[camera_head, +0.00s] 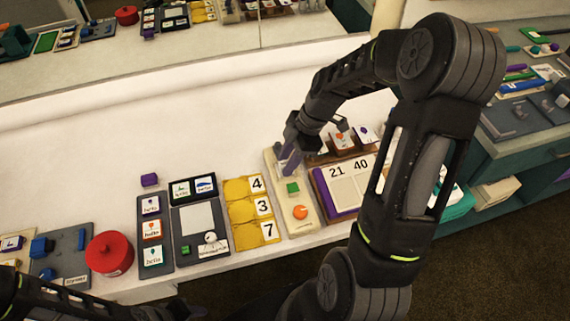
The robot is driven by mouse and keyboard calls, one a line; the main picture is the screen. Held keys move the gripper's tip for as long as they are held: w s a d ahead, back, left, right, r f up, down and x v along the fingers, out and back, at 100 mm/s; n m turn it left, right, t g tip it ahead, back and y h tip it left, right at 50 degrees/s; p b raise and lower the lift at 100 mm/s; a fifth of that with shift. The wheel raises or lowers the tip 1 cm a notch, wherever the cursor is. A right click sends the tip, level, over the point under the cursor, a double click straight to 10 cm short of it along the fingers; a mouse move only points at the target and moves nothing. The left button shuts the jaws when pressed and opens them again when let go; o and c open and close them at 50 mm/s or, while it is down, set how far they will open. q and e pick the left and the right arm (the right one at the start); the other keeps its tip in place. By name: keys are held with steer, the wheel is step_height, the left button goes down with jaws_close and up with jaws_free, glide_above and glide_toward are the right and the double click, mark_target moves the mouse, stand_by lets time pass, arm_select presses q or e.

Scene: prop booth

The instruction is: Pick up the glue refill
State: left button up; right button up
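No object in view is clearly labelled as the glue refill, so I cannot tell which one it is. My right gripper (289,158) points down over the far end of a narrow cream tray (278,208).
Left of the cream tray are a yellow number board (241,213), a grey board (187,245), a card strip (142,235), a purple block (150,180) and a red round container (110,253). Right of it is a number board (347,189). The white counter behind is clear.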

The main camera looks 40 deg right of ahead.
stand_by(0.6)
jaws_close()
